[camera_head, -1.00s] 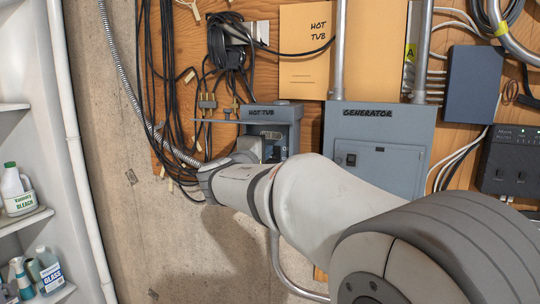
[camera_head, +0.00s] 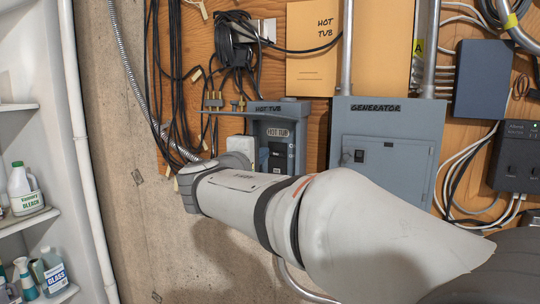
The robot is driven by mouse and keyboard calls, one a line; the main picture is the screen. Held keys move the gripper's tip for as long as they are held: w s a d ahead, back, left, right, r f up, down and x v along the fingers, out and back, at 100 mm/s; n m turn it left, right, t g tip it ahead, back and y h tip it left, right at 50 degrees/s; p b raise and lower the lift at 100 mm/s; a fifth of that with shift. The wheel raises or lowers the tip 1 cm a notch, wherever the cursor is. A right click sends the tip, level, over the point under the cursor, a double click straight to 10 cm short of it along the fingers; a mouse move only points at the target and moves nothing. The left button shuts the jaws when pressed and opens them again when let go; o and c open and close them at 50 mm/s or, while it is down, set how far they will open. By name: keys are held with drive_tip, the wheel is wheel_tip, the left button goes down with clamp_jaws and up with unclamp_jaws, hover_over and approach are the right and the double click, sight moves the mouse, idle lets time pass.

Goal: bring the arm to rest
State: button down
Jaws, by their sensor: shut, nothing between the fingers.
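My arm (camera_head: 245,195) reaches from the lower right toward the left, across the front of the wall panels. Its far end (camera_head: 192,185) bends back toward the wall, left of the grey hot tub box. My gripper cannot be made out; the arm's end hides it. The hot tub box (camera_head: 297,108) has its cover raised, with a dark switch unit (camera_head: 278,155) showing inside. The arm covers the view just below the box, and I cannot tell whether they touch.
The closed grey generator panel (camera_head: 400,122) is right of the hot tub box. Black cables (camera_head: 180,80) hang at the left. White shelves (camera_head: 35,219) with bottles stand at the far left. Bare concrete wall (camera_head: 135,225) shows between shelves and arm.

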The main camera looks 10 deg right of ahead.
drive_tip(key=shift+s+a, duration=0.15)
drive_tip(key=shift+s, duration=0.05)
drive_tip(key=s+d+f+m+g+y, duration=0.1)
drive_tip(key=s+d+f+m+g, duration=0.35)
drive_tip(key=f, duration=0.65)
drive_tip(key=s+a+f+m+g+y, duration=0.2)
drive_tip(key=s+f+m+g+y, duration=0.4)
drive_tip(key=s+f, duration=1.4)
drive_tip(key=s+g+y, duration=0.1)
drive_tip(key=y, duration=0.2)
drive_tip(key=shift+s+a+f+y, duration=0.2)
drive_tip(key=shift+s+f+y, duration=0.1)
drive_tip(key=shift+f, duration=0.1)
drive_tip(key=shift+w, duration=0.1)
